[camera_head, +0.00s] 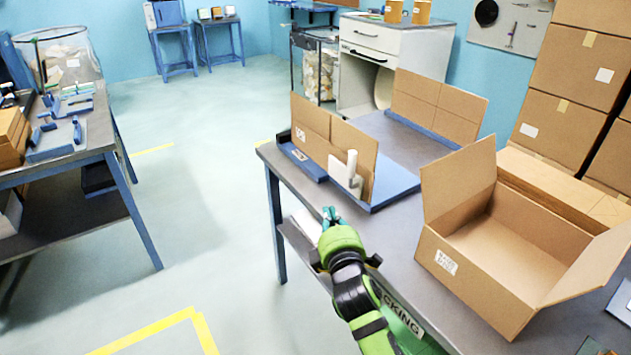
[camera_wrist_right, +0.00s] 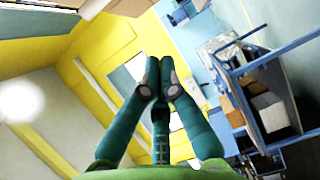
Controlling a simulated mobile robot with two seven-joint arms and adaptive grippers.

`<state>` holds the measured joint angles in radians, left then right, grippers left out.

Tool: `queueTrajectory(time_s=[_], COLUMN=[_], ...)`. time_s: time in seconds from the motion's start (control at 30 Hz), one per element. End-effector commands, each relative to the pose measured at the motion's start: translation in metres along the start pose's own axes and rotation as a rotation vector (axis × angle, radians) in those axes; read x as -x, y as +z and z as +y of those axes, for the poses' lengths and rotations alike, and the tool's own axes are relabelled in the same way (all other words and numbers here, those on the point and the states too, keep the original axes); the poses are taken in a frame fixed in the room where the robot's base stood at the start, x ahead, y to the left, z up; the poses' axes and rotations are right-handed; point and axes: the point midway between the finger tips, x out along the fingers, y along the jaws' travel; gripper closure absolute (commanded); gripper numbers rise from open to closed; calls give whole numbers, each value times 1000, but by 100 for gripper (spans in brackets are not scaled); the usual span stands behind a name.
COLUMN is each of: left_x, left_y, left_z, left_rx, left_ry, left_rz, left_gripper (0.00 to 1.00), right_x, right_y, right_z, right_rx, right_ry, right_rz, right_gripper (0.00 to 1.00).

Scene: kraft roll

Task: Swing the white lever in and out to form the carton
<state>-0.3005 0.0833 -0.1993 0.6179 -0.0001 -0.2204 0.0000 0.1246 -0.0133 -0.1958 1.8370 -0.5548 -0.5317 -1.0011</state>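The white lever (camera_head: 351,168) stands upright at the front edge of the blue forming fixture (camera_head: 395,184) on the grey table. A cardboard panel (camera_head: 320,127) stands upright just behind the lever, and another cardboard panel (camera_head: 438,105) stands at the far side of the fixture. My right gripper (camera_head: 330,213) is in front of and below the lever, apart from it, near the table's front edge. In the right wrist view its two fingers (camera_wrist_right: 160,72) meet at the tips with nothing between them. My left gripper is not in view.
An open carton (camera_head: 515,245) stands on the table to the right of the fixture. Stacked boxes (camera_head: 575,70) rise behind it. Another workbench (camera_head: 95,130) with tools stands at the left. The floor between the benches is clear.

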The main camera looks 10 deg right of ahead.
Motion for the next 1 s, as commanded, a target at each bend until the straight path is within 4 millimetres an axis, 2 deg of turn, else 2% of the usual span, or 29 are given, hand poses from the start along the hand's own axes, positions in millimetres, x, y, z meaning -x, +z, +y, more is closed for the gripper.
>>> queueTrajectory(time_s=[0.03,0.1,0.2,0.37,0.77,1.0], left_x=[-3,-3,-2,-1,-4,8], left_y=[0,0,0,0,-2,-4], left_z=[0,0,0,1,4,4], left_rx=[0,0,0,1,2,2], left_ry=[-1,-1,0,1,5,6], left_rz=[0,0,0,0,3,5], left_gripper=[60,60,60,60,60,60], right_x=[1,2,-3,-26,-98,-104], right_y=[1,2,3,2,3,35], right_z=[16,29,36,38,41,43], right_rx=[23,43,53,51,48,51], right_ry=[34,60,71,70,68,66], right_rz=[-8,-15,-18,-17,-16,-17], right_gripper=[100,100,100,100,100,100])
